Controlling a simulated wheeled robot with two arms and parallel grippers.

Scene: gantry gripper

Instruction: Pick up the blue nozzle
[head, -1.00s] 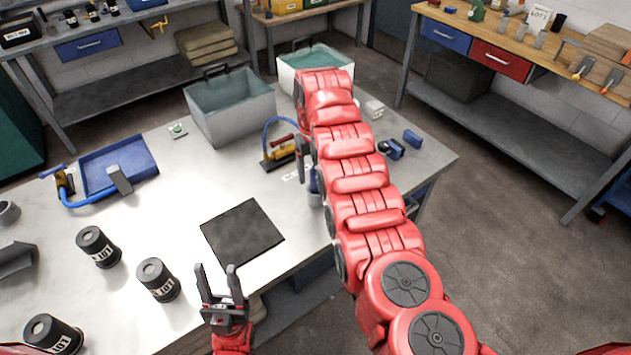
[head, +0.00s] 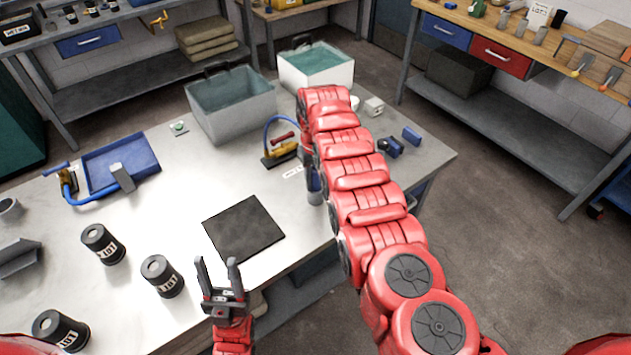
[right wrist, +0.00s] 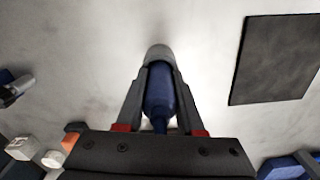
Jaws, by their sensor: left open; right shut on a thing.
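The blue nozzle (right wrist: 159,100) is between the two dark fingers of my right gripper (right wrist: 160,76), its grey tip end pointing away from the wrist. My right gripper is shut on it. In the head view the blue nozzle (head: 314,182) shows partly beside my red right arm, near the table's right side; the arm hides much of that gripper. I cannot tell whether the nozzle is clear of the tabletop. My left gripper (head: 217,272) is open and empty at the table's front edge, in front of the black mat.
A black square mat (head: 243,228) lies left of the nozzle. Several black canisters (head: 162,276) stand at the left. Two water bins (head: 236,108) stand at the back, with a yellow blue-hosed tool (head: 283,150) in front. A blue tray (head: 120,165) lies at the far left. Mid-table is mostly clear.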

